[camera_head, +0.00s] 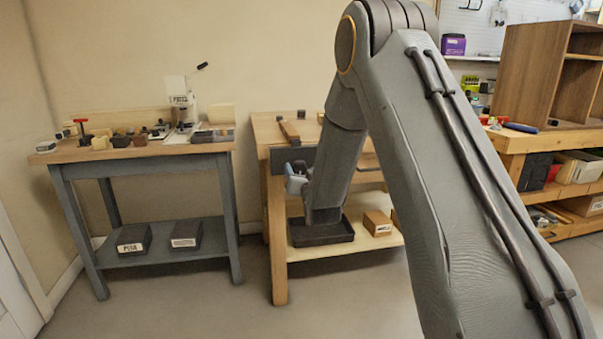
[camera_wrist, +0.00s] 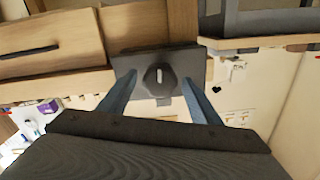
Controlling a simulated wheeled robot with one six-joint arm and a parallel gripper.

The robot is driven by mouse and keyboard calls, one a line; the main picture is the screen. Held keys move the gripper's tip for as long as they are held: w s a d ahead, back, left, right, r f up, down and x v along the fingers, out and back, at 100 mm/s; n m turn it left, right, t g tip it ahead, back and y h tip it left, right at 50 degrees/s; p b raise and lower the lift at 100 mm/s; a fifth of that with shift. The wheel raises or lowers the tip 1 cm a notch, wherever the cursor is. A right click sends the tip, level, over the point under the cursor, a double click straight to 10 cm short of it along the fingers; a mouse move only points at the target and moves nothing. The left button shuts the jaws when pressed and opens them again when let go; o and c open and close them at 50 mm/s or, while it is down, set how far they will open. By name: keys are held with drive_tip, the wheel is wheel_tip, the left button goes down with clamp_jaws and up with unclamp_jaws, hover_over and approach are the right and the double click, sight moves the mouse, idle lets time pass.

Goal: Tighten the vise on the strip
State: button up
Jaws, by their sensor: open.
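The vise (camera_wrist: 133,66) shows in the wrist view as a dark plate on the bench edge, with a round hub (camera_wrist: 150,77) and a small pale bar on it. In the head view the dark vise jaw (camera_head: 279,157) is at the front of the wooden bench, partly behind my arm. My gripper (camera_wrist: 160,98) is open, its two blue-grey fingers on either side of the hub; contact cannot be told. In the head view my gripper (camera_head: 294,180) is just below the vise. A wooden strip (camera_head: 289,131) lies on the bench top; its hold in the vise is unclear.
A dark tray (camera_head: 321,233) and a wooden box (camera_head: 377,223) stand on the bench's lower shelf. A grey-legged table (camera_head: 140,158) with tools is to the left. A shelf unit (camera_head: 535,75) stands on the right bench. The floor in front is clear.

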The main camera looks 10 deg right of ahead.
drive_tip(key=c, duration=0.9)
drive_tip(key=shift+m, duration=0.5)
drive_tip(key=shift+m, duration=0.6)
drive_tip(key=shift+m, duration=0.5)
